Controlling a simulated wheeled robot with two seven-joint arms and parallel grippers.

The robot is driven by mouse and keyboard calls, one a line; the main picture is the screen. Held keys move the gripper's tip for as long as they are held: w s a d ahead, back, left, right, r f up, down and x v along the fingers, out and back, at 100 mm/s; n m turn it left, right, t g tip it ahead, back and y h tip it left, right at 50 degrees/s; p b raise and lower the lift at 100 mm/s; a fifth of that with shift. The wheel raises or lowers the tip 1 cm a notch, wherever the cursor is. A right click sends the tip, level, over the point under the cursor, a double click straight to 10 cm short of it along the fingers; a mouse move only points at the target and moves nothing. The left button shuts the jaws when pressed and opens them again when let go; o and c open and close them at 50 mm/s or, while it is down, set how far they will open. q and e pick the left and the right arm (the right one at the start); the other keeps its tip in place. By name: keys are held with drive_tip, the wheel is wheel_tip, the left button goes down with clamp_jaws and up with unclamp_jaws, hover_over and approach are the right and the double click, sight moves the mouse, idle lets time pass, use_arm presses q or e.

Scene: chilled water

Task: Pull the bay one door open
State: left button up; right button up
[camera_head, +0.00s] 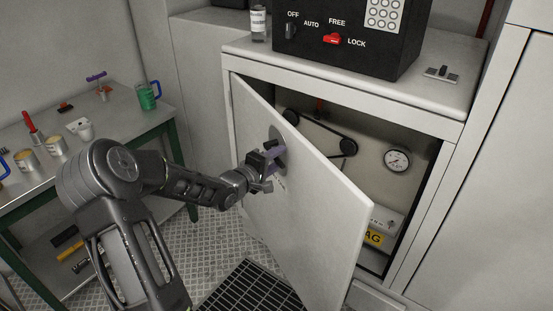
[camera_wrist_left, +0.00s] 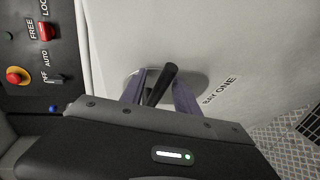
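The bay one door (camera_head: 294,210) is a pale panel hinged at its left edge. It stands partly open, its right edge swung out from the cabinet (camera_head: 445,130). It fills much of the left wrist view, where the label "BAY ONE" shows beside a round plate. My left gripper (camera_head: 264,168) is at the door's handle. In the left wrist view, its purple fingers (camera_wrist_left: 160,92) lie on both sides of the black handle (camera_wrist_left: 163,84) and appear shut on it. The fingers' exact contact with the handle is partly hidden. My right gripper is out of view.
Inside the cabinet are a belt on pulleys, a gauge (camera_head: 397,160) and a yellow tag (camera_head: 373,237). A black control box (camera_head: 350,35) and a vial (camera_head: 258,24) stand on top. A table (camera_head: 120,135) with cups and tools is at left. A floor grate (camera_head: 250,290) lies below the door.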

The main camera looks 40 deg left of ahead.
use_arm(q)
drive_tip(key=s+r, duration=0.1)
drive_tip(key=s, duration=0.6)
drive_tip(key=shift+s+d+r, duration=0.15)
drive_tip(key=shift+s+r, duration=0.15)
drive_tip(key=shift+s, duration=0.05)
drive_tip(key=shift+c, duration=0.3)
